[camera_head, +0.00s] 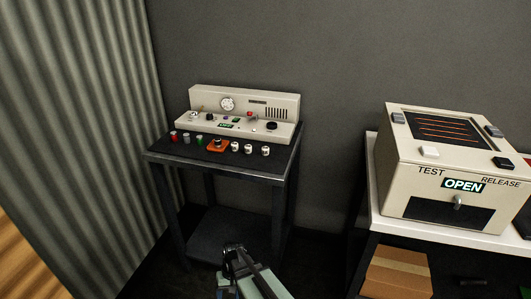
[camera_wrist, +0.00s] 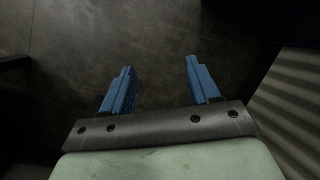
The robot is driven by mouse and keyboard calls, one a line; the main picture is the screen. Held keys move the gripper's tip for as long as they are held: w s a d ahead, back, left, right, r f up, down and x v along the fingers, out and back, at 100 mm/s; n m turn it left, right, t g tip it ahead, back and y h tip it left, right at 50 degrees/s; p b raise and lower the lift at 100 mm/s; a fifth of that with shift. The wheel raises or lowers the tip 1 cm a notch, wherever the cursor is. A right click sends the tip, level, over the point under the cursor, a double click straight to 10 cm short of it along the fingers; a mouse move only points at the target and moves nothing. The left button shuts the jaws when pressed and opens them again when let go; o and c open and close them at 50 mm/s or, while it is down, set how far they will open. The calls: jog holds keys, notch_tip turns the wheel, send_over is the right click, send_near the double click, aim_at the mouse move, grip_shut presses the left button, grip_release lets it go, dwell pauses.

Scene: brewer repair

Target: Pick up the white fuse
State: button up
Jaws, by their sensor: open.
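Several small cylinders stand in a row on the black top of the small table (camera_head: 222,165), in front of a cream panel. The ones at the right are white fuse-like pieces: one (camera_head: 234,147) beside the orange block, one (camera_head: 248,149) in the middle and one (camera_head: 266,151) at the right end. I cannot tell which is the white fuse. My gripper (camera_head: 235,247) is low in front of the table, well apart from the pieces. In the wrist view my gripper (camera_wrist: 158,82) is open and empty, with blue fingers above dark floor.
The cream panel (camera_head: 240,115) with gauge and knobs stands behind the row. An orange block (camera_head: 216,145) sits within the row; red, grey and green pieces are left of it. A cream box marked TEST, OPEN and RELEASE (camera_head: 400,180) stands on the right table. A corrugated wall (camera_head: 90,130) is at left.

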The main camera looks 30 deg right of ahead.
jog(key=w+d+r+t+y, duration=0.2)
jog(key=w+r+t, duration=0.1)
jog(key=w+r, duration=1.4)
jog(key=w+d+r+t, duration=0.1)
jog(key=w+r, duration=0.2)
jog(key=r, duration=0.4)
jog(key=w+d+r+t+y, duration=0.1)
jog(key=w+r, duration=0.3)
jog(key=r, duration=0.3)
jog(key=w+d+r+t, duration=0.1)
jog(key=w+r, duration=0.2)
jog(key=r, duration=0.4)
notch_tip(320, 180, up, 16)
jog(key=m+h, duration=0.3)
jog(key=h, duration=0.5)
send_over(265, 147)
jog(key=s+a, duration=0.3)
jog(key=s, duration=0.2)
jog(key=shift+d+x, duration=0.2)
jog(key=shift+x, duration=3.2)
jog(key=shift+d+x, duration=0.2)
jog(key=shift+x, duration=3.25)
jog(key=shift+r, duration=0.15)
grip_shut()
